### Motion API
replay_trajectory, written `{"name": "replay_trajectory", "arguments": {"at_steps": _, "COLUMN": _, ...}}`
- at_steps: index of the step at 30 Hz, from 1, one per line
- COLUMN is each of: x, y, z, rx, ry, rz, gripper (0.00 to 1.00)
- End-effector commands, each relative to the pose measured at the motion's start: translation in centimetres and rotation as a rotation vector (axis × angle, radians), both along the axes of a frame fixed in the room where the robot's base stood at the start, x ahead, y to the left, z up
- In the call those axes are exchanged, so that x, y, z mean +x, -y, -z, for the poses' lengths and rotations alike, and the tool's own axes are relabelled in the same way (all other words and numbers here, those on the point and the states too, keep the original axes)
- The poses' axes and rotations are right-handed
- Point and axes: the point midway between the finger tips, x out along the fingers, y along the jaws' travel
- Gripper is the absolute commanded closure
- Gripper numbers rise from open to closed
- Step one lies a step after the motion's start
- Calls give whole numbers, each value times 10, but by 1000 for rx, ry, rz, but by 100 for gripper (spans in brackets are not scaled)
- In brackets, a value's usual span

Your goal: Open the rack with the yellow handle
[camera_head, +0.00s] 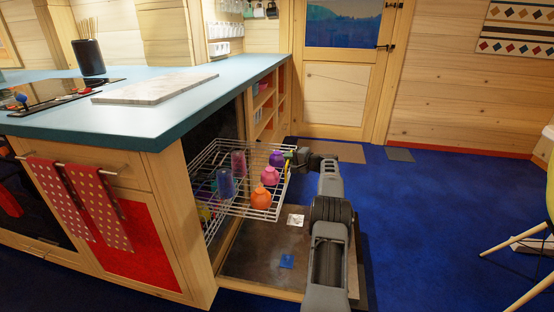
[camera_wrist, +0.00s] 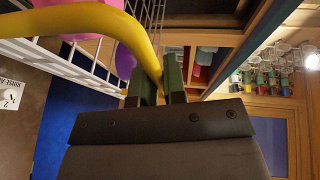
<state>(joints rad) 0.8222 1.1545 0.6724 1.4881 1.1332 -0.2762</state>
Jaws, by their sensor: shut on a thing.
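The white wire rack (camera_head: 230,205) is pulled out of the dark machine under the blue counter and holds several colourful cups. Its yellow handle (camera_head: 287,166) is at the right end in the head view. In the wrist view the curved yellow handle (camera_wrist: 128,28) runs down to the green fingers. My gripper (camera_head: 293,157) is at this end of the rack, shut on the yellow handle. The two fingers (camera_wrist: 161,75) also show in the wrist view. The exact contact is partly hidden.
The lowered machine door (camera_head: 255,255) lies below the rack, with a white label and a blue label on it. The counter (camera_head: 150,120) and open shelves (camera_head: 264,112) are beside the rack. Blue floor (camera_head: 430,230) is free to the right, before a chair with wooden legs (camera_head: 515,240).

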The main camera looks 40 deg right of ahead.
Motion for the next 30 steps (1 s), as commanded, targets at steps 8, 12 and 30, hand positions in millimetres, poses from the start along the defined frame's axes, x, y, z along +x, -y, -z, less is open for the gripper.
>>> {"name": "replay_trajectory", "arguments": {"at_steps": 8, "x": -15, "y": 13, "z": 2, "rx": 1, "ry": -3, "rz": -6, "gripper": 100}}
{"name": "replay_trajectory", "arguments": {"at_steps": 12, "x": -16, "y": 14, "z": 2, "rx": 1, "ry": -3, "rz": -7, "gripper": 100}}
{"name": "replay_trajectory", "arguments": {"at_steps": 30, "x": -15, "y": 13, "z": 1, "rx": 0, "ry": -2, "rz": -5, "gripper": 64}}
